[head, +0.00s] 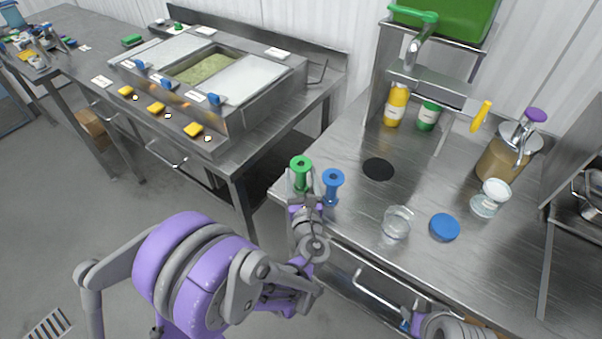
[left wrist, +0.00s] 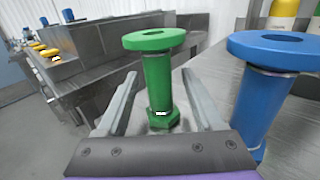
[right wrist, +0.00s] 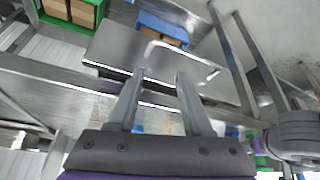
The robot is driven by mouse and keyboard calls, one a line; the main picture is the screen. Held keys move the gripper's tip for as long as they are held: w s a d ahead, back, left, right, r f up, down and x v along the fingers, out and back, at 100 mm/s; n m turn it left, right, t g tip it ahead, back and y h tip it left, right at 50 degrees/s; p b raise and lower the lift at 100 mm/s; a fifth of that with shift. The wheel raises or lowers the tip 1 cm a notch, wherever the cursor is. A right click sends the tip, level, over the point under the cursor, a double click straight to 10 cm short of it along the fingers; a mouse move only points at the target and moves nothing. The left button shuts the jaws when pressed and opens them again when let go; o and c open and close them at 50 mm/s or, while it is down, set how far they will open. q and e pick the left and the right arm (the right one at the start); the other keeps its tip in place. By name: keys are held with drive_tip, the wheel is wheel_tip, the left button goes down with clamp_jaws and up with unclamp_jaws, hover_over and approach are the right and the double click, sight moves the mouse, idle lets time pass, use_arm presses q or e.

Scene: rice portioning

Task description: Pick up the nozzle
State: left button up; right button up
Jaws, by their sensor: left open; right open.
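A green nozzle (head: 301,172) with a wide flange on top stands upright near the left front corner of the steel counter. A similar blue nozzle (head: 333,186) stands just to its right. My left gripper (head: 303,196) is open at the green nozzle. In the left wrist view, the green nozzle (left wrist: 158,80) stands between the two open fingers, with gaps visible on both sides. The blue nozzle (left wrist: 268,95) stands outside the right finger. My right gripper (right wrist: 160,85) is open and empty, low in front of the counter's drawers.
A clear cup (head: 397,222), a blue lid (head: 445,227) and a dark round hole (head: 378,169) lie to the right on the counter. A dispenser stand (head: 430,78) with yellow and green bottles is behind. A rice warmer (head: 205,75) is on the left.

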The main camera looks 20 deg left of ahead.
sight(292, 163)
use_arm(q)
drive_tip(key=shift+s, duration=0.15)
drive_tip(key=shift+c, duration=1)
clamp_jaws()
wheel_tip(292, 163, up, 9)
drive_tip(key=shift+p, duration=0.85)
drive_tip(key=shift+a, duration=0.1)
drive_tip(key=shift+m+h, duration=0.4)
drive_tip(key=shift+h, duration=0.2)
drive_tip(key=a+f, duration=0.1)
drive_tip(key=f, duration=0.1)
drive_tip(key=w+f, duration=0.1)
drive_tip(key=f, duration=0.1)
drive_tip(key=w+a+f, duration=0.1)
drive_tip(key=f, duration=0.1)
drive_tip(key=shift+w+a+f, duration=0.1)
drive_tip(key=shift+a+f, duration=0.05)
drive_tip(key=shift+a, duration=0.2)
drive_tip(key=shift+a+f, duration=0.1)
drive_tip(key=shift+f, duration=0.1)
